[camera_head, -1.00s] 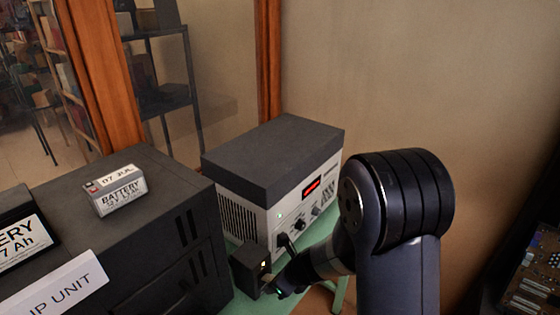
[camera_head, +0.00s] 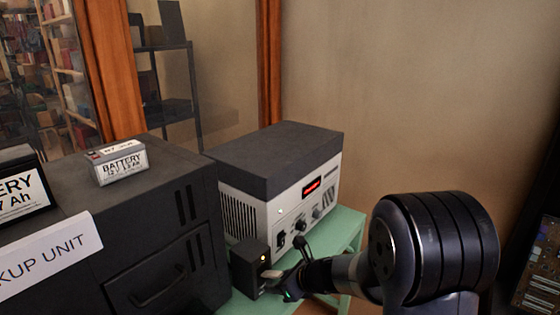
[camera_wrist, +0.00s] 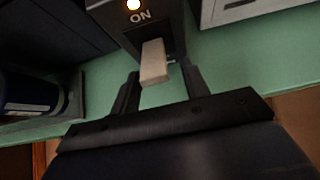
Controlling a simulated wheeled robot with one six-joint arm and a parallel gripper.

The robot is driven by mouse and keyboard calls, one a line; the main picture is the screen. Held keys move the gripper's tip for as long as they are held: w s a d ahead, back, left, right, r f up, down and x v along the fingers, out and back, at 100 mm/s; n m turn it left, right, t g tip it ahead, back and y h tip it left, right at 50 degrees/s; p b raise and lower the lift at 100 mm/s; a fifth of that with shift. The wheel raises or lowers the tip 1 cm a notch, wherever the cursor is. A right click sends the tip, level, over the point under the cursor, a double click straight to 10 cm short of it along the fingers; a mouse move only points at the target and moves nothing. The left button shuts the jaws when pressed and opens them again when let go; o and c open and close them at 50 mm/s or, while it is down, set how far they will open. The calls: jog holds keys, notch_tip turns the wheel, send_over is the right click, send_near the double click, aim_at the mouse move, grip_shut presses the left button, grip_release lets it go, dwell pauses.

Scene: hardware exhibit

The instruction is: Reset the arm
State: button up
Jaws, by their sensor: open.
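My gripper (camera_head: 287,273) is at the lower middle of the head view, in front of a small dark switch box (camera_head: 244,270). Its jaws are open. In the wrist view, my gripper's fingers (camera_wrist: 160,84) stand on either side of a pale switch lever (camera_wrist: 154,64) without being closed on it. The lever sticks out from the switch box (camera_wrist: 118,18), under the word ON and a lit lamp. The lever also shows small in the head view (camera_head: 271,274). Whether a finger touches the lever I cannot tell.
A grey-white instrument (camera_head: 262,208) with a red display stands on a green table (camera_head: 345,232) behind the switch box. A dark cabinet (camera_head: 130,225) with a small battery (camera_head: 120,162) on top is at left. A dark bottle-like object (camera_wrist: 30,95) is left in the wrist view.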

jog(key=shift+f+t+y+b, duration=0.8)
jog(key=shift+f+y+b, duration=0.25)
jog(key=shift+b, duration=3.2)
jog(key=y+b, duration=0.1)
jog(key=b, duration=0.2)
jog(key=shift+f+t, duration=0.2)
jog(key=shift+t, duration=0.1)
jog(key=b, duration=0.3)
jog(key=shift+f+y, duration=0.2)
jog(key=shift+y, duration=0.05)
jog(key=shift+f+t+y+b, duration=0.25)
jog(key=shift+t+b, duration=0.25)
jog(key=shift+b, duration=0.7)
jog(key=shift+w+a+f+y+b, duration=0.15)
jog(key=shift+y+b, duration=0.2)
jog(key=shift+b, duration=0.9)
jog(key=t+b, duration=0.1)
jog(key=b, duration=0.1)
jog(key=shift+f+y+b, duration=0.25)
jog(key=shift+y+b, duration=0.05)
jog(key=shift+b, duration=0.4)
jog(key=shift+a+t+y+b, duration=0.1)
jog(key=shift+t+y+b, duration=0.25)
jog(key=shift+b, duration=0.45)
